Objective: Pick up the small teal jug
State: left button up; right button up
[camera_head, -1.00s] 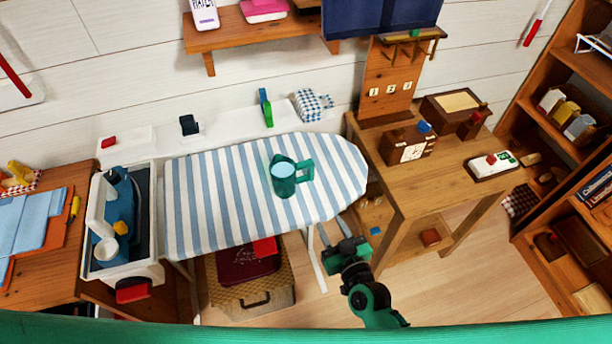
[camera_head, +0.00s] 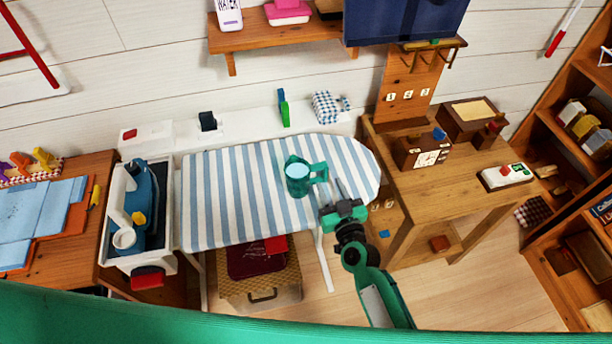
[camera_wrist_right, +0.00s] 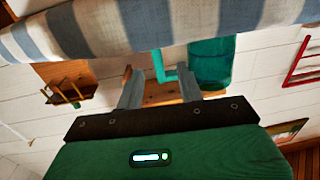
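The small teal jug (camera_head: 299,180) stands upright on the striped ironing board (camera_head: 225,205), its handle facing right. My right gripper (camera_head: 336,188) is at the board's front edge, just right of and below the handle, with its fingers pointing at it. In the right wrist view the jug (camera_wrist_right: 211,66) hangs upside down in the picture, and its handle shows between and beyond the two spread fingers (camera_wrist_right: 160,85). The gripper is open and empty. Whether the fingertips reach around the handle I cannot tell. My left gripper is out of view.
A blue iron (camera_head: 144,205) sits in a white tray at the left end of the board. A checkered item (camera_head: 326,107) and a green-and-blue item (camera_head: 284,110) stand behind the board. A wooden desk (camera_head: 400,185) with boxes is at the right. The board around the jug is clear.

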aim_at(326, 174)
jog(key=x, duration=0.2)
jog(key=p+x, duration=0.1)
jog(key=x, duration=0.1)
jog(key=shift+w+r, duration=0.2)
jog(key=shift+w, duration=0.1)
grip_shut()
